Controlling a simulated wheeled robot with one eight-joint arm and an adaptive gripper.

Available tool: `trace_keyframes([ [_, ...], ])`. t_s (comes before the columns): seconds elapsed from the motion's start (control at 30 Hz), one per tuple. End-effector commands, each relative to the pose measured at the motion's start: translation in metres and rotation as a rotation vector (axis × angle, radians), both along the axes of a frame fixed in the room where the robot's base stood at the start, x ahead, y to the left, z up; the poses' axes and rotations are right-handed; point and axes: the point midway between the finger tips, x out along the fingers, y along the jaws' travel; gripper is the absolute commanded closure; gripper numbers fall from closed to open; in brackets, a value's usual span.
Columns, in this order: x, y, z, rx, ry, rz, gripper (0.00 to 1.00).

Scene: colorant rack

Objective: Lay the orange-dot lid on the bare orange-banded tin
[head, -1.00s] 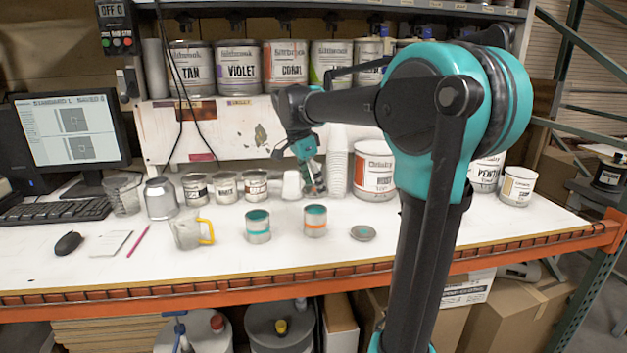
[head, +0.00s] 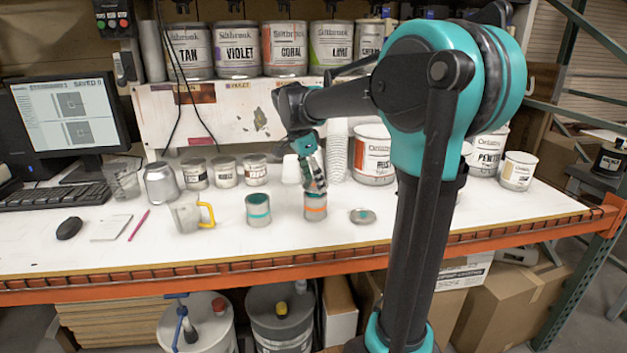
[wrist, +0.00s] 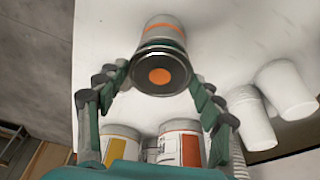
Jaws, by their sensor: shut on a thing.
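The orange-banded tin (head: 315,208) stands upright on the bench; its banded side also shows in the wrist view (wrist: 163,30). My gripper (head: 315,187) is right above its mouth, with the fingers pointing down. In the wrist view my gripper (wrist: 160,80) is shut on the orange-dot lid (wrist: 160,76), a dark round lid with an orange dot at its centre. The lid lies across the tin's mouth and hides it. I cannot tell whether the lid touches the rim. In the head view the fingers hide the lid.
A teal-banded open tin (head: 258,210) stands to the left, and a loose lid (head: 362,216) lies to the right. A yellow-handled jug (head: 187,217) is further left. Stacked white cups (head: 336,152) and a large tin (head: 373,160) stand behind.

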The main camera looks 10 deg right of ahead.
Motion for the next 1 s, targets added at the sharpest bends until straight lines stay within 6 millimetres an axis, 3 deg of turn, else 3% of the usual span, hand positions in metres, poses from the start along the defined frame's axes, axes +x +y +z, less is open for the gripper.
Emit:
trace_keyframes([
  [0.97, 0.0, 0.0, -0.014, 0.0, 0.0, 0.0, 0.45],
  [1.0, 0.0, 0.0, -0.014, 0.0, 0.0, 0.0, 0.31],
])
